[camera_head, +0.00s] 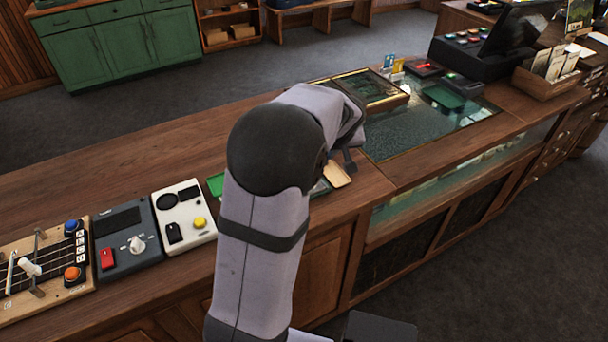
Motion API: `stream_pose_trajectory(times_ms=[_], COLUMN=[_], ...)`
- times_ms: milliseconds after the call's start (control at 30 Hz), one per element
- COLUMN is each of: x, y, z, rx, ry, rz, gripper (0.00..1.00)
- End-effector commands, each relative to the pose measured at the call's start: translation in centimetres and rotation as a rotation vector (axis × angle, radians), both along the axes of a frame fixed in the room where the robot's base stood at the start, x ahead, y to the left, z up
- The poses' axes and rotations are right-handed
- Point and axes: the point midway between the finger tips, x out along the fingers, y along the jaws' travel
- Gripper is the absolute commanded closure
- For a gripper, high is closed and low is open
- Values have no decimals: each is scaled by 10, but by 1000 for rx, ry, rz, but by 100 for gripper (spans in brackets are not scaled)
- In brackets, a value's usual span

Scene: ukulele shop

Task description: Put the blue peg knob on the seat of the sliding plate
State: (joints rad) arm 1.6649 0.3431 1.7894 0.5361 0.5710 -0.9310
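My arm stands across the middle of the view and hides much of the counter behind it. Part of my gripper (349,163) shows as a small dark tip low over the counter, right of the arm. Its finger gap and anything in it are hidden. Just below the tip lies a tan wooden piece (337,174); I cannot tell whether it belongs to the sliding plate. A green edge (215,184) shows left of the arm. No blue peg knob can be made out for sure. A blue round button or knob (72,226) sits on the fretted wooden board at far left.
The wooden counter (120,172) holds a dark box (127,240) and a white box (184,216) with controls at left. Right are a glass panel (415,137), a framed case (372,88), a green tray (443,97) and a till (485,50). The counter's back left is clear.

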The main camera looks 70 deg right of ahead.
Motion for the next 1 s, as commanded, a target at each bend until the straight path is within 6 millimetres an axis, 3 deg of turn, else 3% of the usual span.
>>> stream_pose_trajectory(times_ms=[300, 1000], x=[16, 37], y=[13, 22], z=[-4, 6], rx=[-3, -2], ry=[5, 6], rz=[-244, -708], gripper=[100, 100])
